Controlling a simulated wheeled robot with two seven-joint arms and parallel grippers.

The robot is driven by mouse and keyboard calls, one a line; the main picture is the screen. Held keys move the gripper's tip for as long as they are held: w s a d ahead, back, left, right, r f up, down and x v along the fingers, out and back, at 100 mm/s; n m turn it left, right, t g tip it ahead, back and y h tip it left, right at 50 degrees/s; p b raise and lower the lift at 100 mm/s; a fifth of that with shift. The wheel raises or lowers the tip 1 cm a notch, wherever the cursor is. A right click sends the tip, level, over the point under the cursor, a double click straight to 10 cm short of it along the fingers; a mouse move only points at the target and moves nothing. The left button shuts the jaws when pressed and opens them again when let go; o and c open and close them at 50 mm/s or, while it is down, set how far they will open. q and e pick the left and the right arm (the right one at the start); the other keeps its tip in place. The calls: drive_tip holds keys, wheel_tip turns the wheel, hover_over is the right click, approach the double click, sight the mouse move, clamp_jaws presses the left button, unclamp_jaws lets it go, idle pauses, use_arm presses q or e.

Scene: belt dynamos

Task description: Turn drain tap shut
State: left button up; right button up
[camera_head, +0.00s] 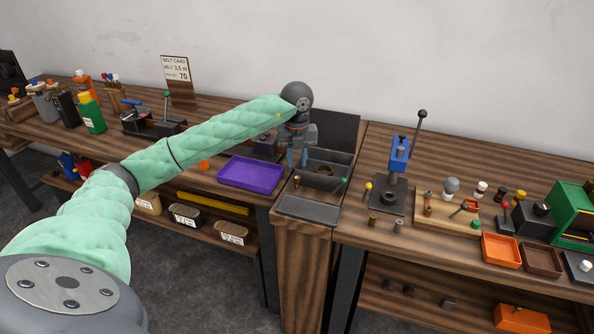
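A dark basin (328,157) is set into the bench in the middle, with a brownish round fitting in it. A small lever with a green knob (343,181) is at its front right, and a small red-tipped part (297,181) is at its front left. I cannot tell which of these is the drain tap. My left gripper (297,161) points down over the basin's left side, above the red-tipped part. Its two blue-grey fingers stand apart with no object visible between them. Contact with anything is too small to tell. My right gripper is out of view.
A purple tray (251,174) lies left of the basin. A dark flat tray (308,207) is in front of it. A yellow-knobbed lever (368,187) and a blue lever press (397,160) stand to the right. A dark upright panel (333,131) stands behind.

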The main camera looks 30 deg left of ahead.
use_arm(q)
drive_tip(key=shift+r, duration=1.15)
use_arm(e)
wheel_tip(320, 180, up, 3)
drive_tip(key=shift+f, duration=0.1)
use_arm(q)
drive_tip(key=shift+o, duration=0.2)
